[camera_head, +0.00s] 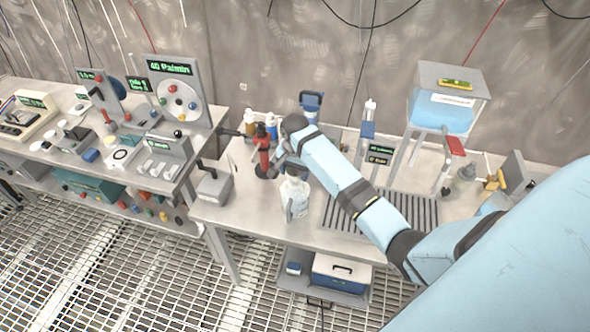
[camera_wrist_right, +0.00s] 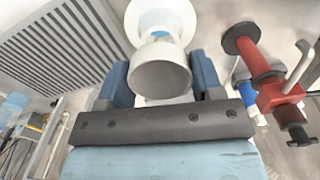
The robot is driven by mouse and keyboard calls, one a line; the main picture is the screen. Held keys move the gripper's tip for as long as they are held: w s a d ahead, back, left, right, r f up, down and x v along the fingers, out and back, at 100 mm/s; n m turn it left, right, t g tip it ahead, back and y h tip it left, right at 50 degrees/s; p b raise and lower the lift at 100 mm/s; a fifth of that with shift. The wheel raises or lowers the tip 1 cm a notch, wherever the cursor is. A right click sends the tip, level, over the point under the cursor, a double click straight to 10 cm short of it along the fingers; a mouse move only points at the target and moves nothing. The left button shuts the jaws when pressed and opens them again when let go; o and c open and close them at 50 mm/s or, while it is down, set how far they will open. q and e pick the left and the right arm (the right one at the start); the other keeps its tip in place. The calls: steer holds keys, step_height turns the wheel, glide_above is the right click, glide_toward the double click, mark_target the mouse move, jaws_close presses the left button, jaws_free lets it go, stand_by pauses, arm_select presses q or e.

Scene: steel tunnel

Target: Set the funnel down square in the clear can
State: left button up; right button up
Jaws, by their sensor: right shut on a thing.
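My right gripper (camera_wrist_right: 162,82) is shut on the funnel (camera_wrist_right: 160,76), a white, round-mouthed piece between its two blue fingers. In the head view the right gripper (camera_head: 283,158) is small and partly hidden by its own wrist, above the bench. A clear, whitish can (camera_head: 295,203) stands on the bench just below and in front of it. A pale round shape beyond the funnel shows in the wrist view; I cannot tell whether it is part of the funnel or the can. Whether funnel and can touch is unclear. My left gripper is not in view.
A red hand-operated device (camera_head: 263,150) stands close left of the right gripper and also shows in the wrist view (camera_wrist_right: 268,80). A dark slotted grate (camera_head: 400,213) lies to the right. A raised blue-liquid tank (camera_head: 445,105) stands farther right. Small bottles are behind.

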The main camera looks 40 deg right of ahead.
steer(key=shift+f, duration=0.15)
steer(key=shift+f, duration=0.9)
steer(key=o, duration=1.2)
steer(key=shift+c, duration=0.2)
steer(key=shift+r, duration=3.55)
